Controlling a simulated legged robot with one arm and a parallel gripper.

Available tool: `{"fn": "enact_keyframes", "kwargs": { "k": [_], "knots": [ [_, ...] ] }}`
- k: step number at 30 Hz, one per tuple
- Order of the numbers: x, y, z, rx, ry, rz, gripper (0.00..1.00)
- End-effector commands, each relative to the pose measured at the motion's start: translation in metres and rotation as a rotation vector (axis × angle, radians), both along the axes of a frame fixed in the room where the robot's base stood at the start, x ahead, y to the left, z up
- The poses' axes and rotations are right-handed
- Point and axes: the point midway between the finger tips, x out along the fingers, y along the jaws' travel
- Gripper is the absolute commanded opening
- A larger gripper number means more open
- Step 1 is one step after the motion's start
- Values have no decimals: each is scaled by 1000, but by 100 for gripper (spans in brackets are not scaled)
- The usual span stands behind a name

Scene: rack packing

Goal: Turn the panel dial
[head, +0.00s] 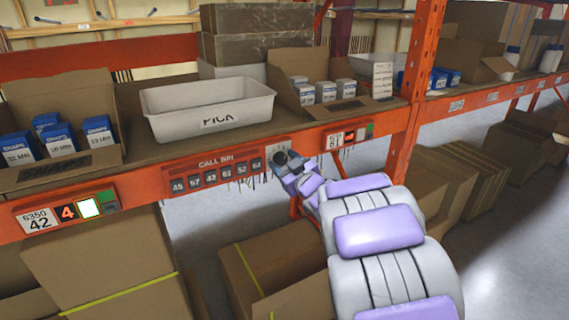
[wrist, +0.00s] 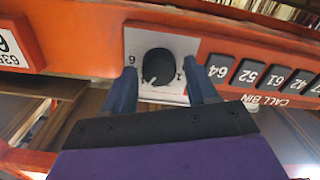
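The panel dial (wrist: 158,66) is a round black knob with a light pointer mark on a white plate with numbers. In the wrist view its pointer mark is at the lower left. My gripper (wrist: 161,78) is open, with one blue-grey finger on each side of the dial. I cannot tell whether the fingers touch the knob. In the head view my gripper (head: 282,160) is at the right end of the orange call bin panel (head: 215,162). There it hides most of the dial, and part of the white plate (head: 276,147) shows above it.
A white PICK bin (head: 207,108) and open cartons of small boxes stand on the shelf above the panel. Orange shelf labels (head: 350,134) sit on the same beam. Large cartons (head: 280,275) stand below the beam. An orange upright (head: 420,75) is to the right.

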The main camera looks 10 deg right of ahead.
Motion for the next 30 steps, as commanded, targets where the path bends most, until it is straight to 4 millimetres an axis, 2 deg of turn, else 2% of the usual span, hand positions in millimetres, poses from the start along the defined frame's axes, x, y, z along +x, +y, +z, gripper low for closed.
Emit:
{"fn": "enact_keyframes", "kwargs": {
  "k": [9, 14, 20, 30],
  "knots": [
    [0, 0, 0, 1, 0, 0, 65],
    [-9, -4, 1, 0, 1, -2, 65],
    [-38, -14, 0, 0, 3, -3, 65],
    [-100, -34, 0, 0, 3, -4, 65]
  ]
}}
